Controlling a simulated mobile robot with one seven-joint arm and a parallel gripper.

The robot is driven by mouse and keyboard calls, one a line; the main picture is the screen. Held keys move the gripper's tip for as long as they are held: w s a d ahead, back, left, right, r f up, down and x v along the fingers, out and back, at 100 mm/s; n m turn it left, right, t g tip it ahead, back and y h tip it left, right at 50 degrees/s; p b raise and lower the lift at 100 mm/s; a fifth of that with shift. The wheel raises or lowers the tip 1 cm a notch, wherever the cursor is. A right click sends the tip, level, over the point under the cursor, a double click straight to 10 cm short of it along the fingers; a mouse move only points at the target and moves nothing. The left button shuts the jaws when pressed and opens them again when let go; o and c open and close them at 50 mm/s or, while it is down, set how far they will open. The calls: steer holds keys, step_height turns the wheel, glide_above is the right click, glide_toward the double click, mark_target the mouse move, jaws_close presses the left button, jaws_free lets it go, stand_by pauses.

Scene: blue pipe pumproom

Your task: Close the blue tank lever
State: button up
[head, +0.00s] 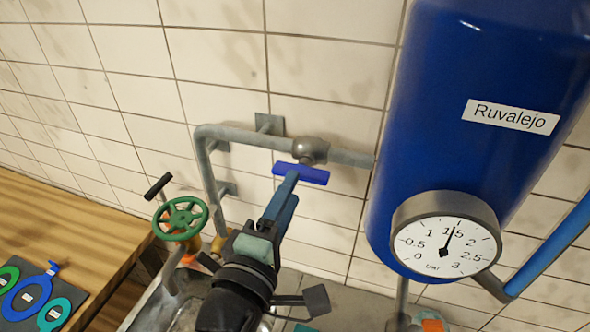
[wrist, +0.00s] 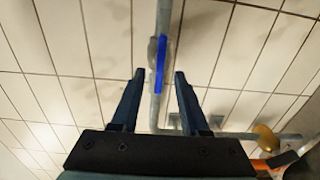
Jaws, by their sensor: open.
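The blue lever (head: 316,176) sits on a round grey valve body (head: 311,150) in the pipe that enters the blue tank (head: 455,90). It lies roughly parallel to that pipe. My gripper (head: 287,182) reaches up to the lever from below in the head view and overlaps its left part. In the wrist view my gripper (wrist: 159,73) is open, and the lever (wrist: 160,65) shows between the two fingertips, with a gap on each side. I cannot tell whether the fingertips are level with the lever in depth or touch it.
The grey pipe (head: 250,137) runs along the tiled wall and bends down at left. A green handwheel (head: 181,218) stands left of my arm, near a wooden table (head: 60,225). A round gauge (head: 445,245) sticks out from the tank at right.

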mark_target(302, 170)
steer(key=x, duration=0.3)
steer(key=shift+p, duration=0.35)
jaws_close()
